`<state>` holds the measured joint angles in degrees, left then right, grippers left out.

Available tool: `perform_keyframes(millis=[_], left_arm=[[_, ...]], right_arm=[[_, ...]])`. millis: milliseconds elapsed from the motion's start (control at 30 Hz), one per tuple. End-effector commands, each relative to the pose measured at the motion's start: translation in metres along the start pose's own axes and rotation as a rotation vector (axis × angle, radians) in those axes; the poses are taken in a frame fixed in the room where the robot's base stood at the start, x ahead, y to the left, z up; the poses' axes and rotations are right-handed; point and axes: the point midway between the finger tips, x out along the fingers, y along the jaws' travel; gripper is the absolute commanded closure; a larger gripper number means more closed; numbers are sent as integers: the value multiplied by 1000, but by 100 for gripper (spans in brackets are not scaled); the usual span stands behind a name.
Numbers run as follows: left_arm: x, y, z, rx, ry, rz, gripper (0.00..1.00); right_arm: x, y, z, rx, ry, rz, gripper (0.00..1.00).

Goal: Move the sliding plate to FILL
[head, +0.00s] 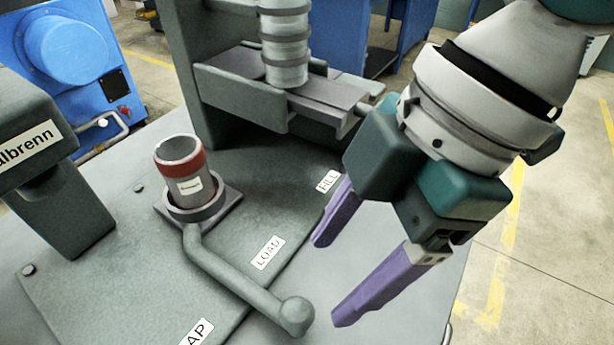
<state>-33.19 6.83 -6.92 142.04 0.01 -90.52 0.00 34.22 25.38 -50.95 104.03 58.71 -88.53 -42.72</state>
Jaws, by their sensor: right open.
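The sliding plate appears to be the grey square piece with a ring and a long bent handle (235,274), left of centre in the head view. A grey cup (190,187) with a red band stands upright in its ring. The handle ends in a round knob (297,315) at the bottom, on the near side of the LOAD label (268,252). The FILL label (327,181) lies farther back, beside my right gripper. My right gripper (329,283) is open, its purple fingers pointing down-left, with nothing between them. Its fingertips are right of the knob, apart from it.
A partly cut-off label ending in AP (197,335) is at the bottom. Behind the FILL label stands a grey machine frame with a ribbed column (285,45). A dark grey block (55,190) rises at left. A blue machine (65,50) stands behind.

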Motion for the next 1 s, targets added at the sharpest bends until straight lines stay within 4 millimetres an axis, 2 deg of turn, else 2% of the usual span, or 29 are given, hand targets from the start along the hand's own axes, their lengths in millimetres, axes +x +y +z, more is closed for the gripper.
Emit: perform_keyframes(millis=[167, 400, 533, 700, 967, 1000], left_arm=[[3, 0, 1, 0, 1, -1, 0], [10, 0, 3, 0, 1, -1, 0], [13, 0, 4, 0, 1, -1, 0], [14, 0, 5, 0, 0, -1, 0], [14, 0, 5, 0, 0, -1, 0], [14, 0, 5, 0, 0, -1, 0]], right_arm=[[19, -1, 0, -3, 0, -6, 29], [66, 0, 0, 0, -1, -4, 29], [86, 0, 1, -1, 0, -3, 29], [97, 0, 0, -2, -1, 0, 29], [98, 0, 0, -3, -1, 0, 29], [98, 0, 0, -3, -1, 0, 32]])
